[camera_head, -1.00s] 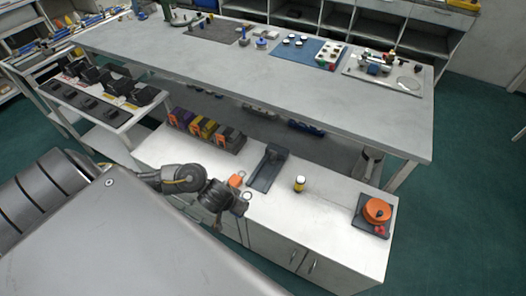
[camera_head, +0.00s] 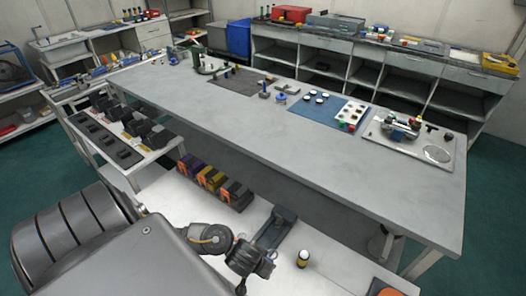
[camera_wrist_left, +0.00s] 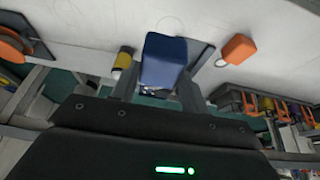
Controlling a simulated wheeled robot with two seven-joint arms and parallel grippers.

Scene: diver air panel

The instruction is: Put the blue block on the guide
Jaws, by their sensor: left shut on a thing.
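My left gripper (camera_wrist_left: 158,88) is shut on the blue block (camera_wrist_left: 165,60), which sits between its fingers in the left wrist view. I cannot tell whether block and guide touch. The blue block is not clearly visible in the head view. My right gripper is not in view.
A yellow-and-black cylinder (camera_head: 303,258) stands right of the guide. An orange block (camera_wrist_left: 238,48) lies on the cabinet top. Several coloured cases (camera_head: 213,181) stand behind left. An orange round item (camera_head: 388,292) is at the front right. The long grey table (camera_head: 270,130) stands behind.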

